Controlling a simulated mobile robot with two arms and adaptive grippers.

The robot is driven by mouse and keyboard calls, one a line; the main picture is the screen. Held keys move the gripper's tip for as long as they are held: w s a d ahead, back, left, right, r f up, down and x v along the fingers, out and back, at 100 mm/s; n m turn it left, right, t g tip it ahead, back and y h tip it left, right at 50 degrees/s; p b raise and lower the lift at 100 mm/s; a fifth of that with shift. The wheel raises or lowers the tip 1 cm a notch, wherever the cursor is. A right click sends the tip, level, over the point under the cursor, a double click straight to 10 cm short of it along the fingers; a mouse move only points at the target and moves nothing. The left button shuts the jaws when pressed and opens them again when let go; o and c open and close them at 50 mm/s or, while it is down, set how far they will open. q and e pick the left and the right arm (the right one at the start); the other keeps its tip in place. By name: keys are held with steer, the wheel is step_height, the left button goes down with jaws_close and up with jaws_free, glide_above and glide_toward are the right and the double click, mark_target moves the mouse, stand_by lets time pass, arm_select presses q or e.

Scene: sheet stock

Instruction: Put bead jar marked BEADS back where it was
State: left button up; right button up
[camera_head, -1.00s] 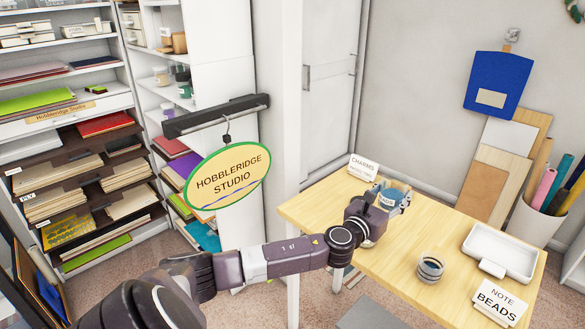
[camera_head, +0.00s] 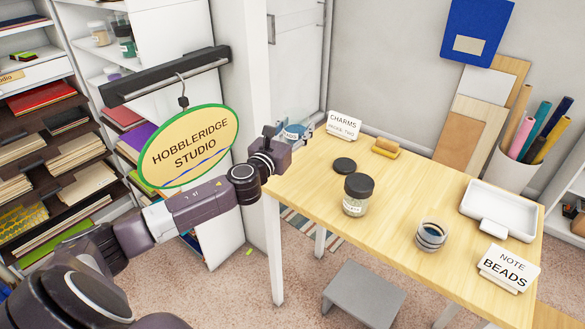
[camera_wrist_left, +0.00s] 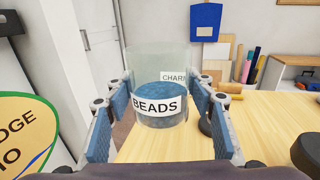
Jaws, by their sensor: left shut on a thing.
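The bead jar (camera_wrist_left: 160,85) is clear, open at the top and part filled with blue beads, with a white BEADS label. My left gripper (camera_wrist_left: 158,108) is shut on it, one blue-padded finger at each side. In the head view the jar (camera_head: 293,131) is small and partly hidden by my left gripper (camera_head: 290,138), near the table's far left corner. The jar looks upright. My right gripper is not in view.
The wooden table (camera_head: 400,190) holds a dark-lidded jar (camera_head: 356,200), a round black lid (camera_head: 345,165), a small ringed container (camera_head: 431,238), a white tray (camera_head: 500,207), a yellow-tan block (camera_head: 385,148) and a CHARMS card (camera_head: 344,125).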

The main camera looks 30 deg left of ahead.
arm_select(q)
step_height(320, 180, down, 8)
steer(key=shift+a+f+b, duration=0.1)
steer(key=shift+f+b, duration=0.05)
steer(key=shift+b, duration=0.8)
steer(key=shift+f, duration=0.55)
step_height(320, 180, down, 4)
steer(key=shift+r+b, duration=0.2)
steer(key=shift+b, duration=0.95)
steer(key=shift+f, duration=0.1)
